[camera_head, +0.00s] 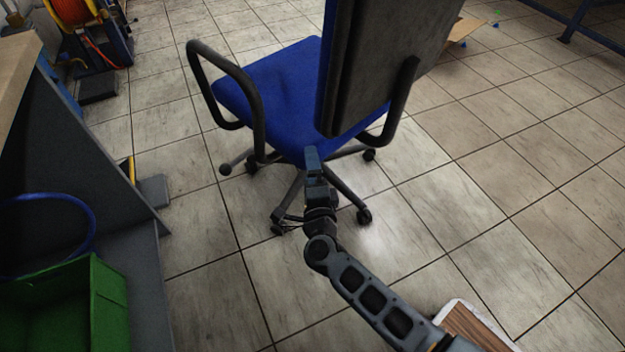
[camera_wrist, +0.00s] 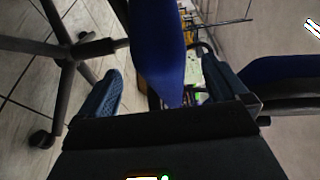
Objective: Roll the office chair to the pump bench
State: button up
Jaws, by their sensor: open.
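The office chair has a blue seat (camera_head: 270,88), a dark backrest (camera_head: 385,60), black loop armrests and a wheeled star base. It stands on the tiles in the head view with its back towards me. My gripper (camera_head: 313,160) is at the near edge of the seat, below the backrest. In the wrist view, the blue seat edge (camera_wrist: 158,50) shows between the open fingers of my gripper (camera_wrist: 160,88); contact cannot be told. The chair base (camera_wrist: 68,55) shows at left. I cannot tell which bench is the pump bench.
A grey bench (camera_head: 75,140) with a tan top stands at left, with a blue hose (camera_head: 90,215) and a green bin (camera_head: 105,305). An orange hose reel (camera_head: 75,12) is at upper left. Cardboard (camera_head: 462,32) lies at upper right. The tiled floor right of the chair is clear.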

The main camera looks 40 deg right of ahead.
jog(key=shift+b+x, duration=0.55)
jog(key=shift+x, duration=2)
grip_shut()
